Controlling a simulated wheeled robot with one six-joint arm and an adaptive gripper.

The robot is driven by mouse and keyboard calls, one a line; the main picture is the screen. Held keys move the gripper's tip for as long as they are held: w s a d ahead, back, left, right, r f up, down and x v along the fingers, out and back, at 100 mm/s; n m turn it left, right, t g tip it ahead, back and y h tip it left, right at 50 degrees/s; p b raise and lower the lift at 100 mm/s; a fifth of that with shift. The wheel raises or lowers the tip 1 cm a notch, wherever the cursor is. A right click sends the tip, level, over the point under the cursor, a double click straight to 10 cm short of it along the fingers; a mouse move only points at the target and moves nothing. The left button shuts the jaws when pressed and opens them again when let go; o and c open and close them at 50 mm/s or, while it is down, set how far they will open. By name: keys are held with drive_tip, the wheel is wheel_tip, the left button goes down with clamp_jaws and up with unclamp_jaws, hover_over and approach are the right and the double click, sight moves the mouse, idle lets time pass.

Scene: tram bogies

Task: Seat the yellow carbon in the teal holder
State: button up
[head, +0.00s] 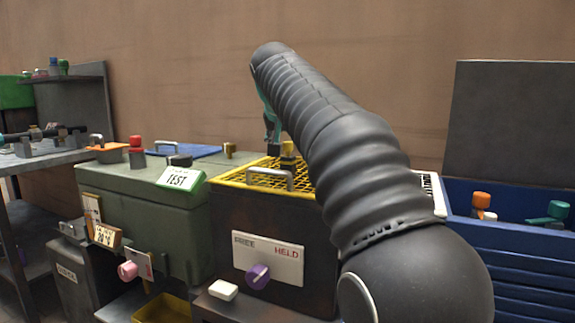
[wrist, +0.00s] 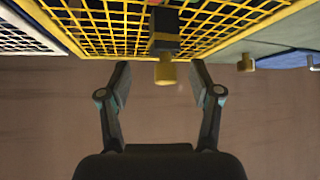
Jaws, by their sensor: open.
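The yellow carbon (head: 288,148) has a yellow knob on a dark block and stands upright on a yellow grid (head: 233,178) over a dark box. In the wrist view, its yellow knob (wrist: 165,73) lies between the fingertips of my gripper (wrist: 160,67), with a gap on both sides. My gripper is open and empty. In the head view, my gripper (head: 271,136) is at the carbon, partly hidden behind my arm. A teal-topped piece (head: 548,212) sits in the blue bin at right. I cannot tell which thing is the teal holder.
The dark box carries a FREE/HELD plate with a purple knob (head: 258,276) and a metal handle (head: 270,178). A green cabinet (head: 150,205) with a TEST sign and red-topped piece (head: 135,145) stands left. An orange-topped piece (head: 481,201) sits in the blue bin (head: 510,250).

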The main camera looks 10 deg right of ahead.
sight(290, 158)
drive_tip(key=shift+b+x, duration=0.3)
drive_tip(key=shift+x, duration=3)
drive_tip(key=shift+a+r, duration=0.1)
drive_tip(key=shift+a, duration=0.15)
clamp_jaws()
